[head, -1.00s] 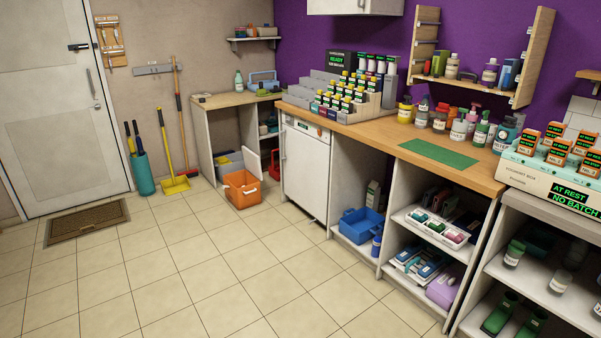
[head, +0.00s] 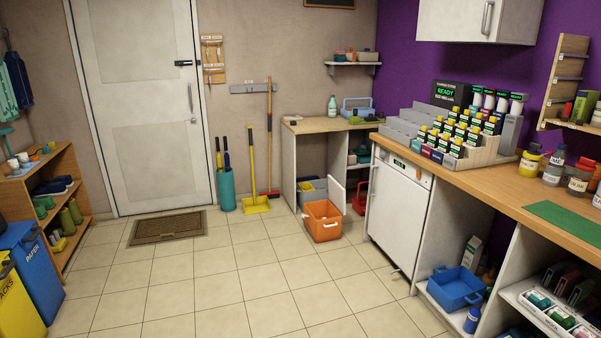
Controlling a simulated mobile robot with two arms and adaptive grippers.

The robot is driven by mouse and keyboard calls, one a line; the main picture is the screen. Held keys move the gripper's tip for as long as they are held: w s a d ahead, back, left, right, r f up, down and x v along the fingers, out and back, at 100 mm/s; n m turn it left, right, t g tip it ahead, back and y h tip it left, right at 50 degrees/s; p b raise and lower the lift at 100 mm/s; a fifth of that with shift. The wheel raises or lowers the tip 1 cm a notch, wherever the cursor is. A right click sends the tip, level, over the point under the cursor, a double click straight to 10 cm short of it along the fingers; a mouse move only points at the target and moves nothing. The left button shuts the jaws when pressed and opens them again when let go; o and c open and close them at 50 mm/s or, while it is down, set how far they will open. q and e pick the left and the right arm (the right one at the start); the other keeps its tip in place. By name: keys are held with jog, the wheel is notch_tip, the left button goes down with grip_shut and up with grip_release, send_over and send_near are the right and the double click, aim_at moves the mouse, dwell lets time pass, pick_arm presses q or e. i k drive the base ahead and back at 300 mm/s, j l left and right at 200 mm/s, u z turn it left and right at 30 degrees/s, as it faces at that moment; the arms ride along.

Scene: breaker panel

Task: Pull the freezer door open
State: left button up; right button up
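A white under-counter appliance door (head: 396,219), which looks like the freezer door, stands shut under the wooden counter, right of centre in the head view. A narrow control strip (head: 403,168) runs along its top. A slim vertical handle (head: 371,188) shows at its left edge. Neither of my grippers is in view.
An orange crate (head: 323,222) stands on the floor left of the appliance. A blue basin (head: 455,287) sits in the open shelf to its right. The tiled floor (head: 240,285) before the appliance is clear. Bins (head: 33,270) stand at the far left.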

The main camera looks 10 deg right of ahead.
aim_at(399, 208)
jog(key=i+z, duration=0.35)
jog(key=i, duration=1.75)
